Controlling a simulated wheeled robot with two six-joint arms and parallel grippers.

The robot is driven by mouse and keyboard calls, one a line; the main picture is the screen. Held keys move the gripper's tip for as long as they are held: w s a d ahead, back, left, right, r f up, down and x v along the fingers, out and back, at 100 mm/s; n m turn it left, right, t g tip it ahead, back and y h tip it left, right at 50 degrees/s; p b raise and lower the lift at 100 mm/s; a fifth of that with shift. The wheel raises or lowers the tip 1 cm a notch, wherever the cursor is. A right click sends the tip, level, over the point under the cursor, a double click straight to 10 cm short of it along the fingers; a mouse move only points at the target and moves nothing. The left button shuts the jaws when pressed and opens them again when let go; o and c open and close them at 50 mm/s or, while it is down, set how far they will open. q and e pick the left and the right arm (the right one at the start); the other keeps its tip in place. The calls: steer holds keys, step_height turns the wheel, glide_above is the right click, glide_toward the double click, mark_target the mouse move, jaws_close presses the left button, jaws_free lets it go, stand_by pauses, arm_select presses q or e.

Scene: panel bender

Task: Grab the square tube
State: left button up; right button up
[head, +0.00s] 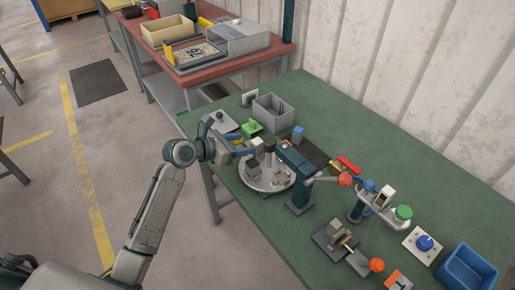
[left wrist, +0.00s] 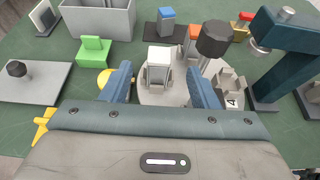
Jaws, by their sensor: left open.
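A pale, square-topped upright piece, which looks like the square tube (left wrist: 160,56), stands in a grey holder on the round grey turntable (left wrist: 150,97). In the left wrist view it shows between the fingers of my open left gripper (left wrist: 160,76); I see no contact. In the head view my left gripper (head: 250,145) is at the left rim of the turntable (head: 256,183), and the tube is hard to make out there. My right gripper is not in view.
A dark teal bender post (head: 300,192) with a red-knobbed lever stands right of the turntable. A green block (head: 251,127) and grey bin (head: 273,112) are behind. A black-knobbed post (left wrist: 214,40) rises close to the right finger. A blue bin (head: 468,268) is far right.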

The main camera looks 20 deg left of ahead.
mark_target(255, 142)
arm_select(q)
steer(key=shift+p+x, duration=0.7)
steer(key=shift+x, duration=2.05)
steer(key=shift+s, duration=0.1)
steer(key=shift+c, duration=0.8)
steer(key=c, duration=1)
steer(key=shift+o, duration=0.2)
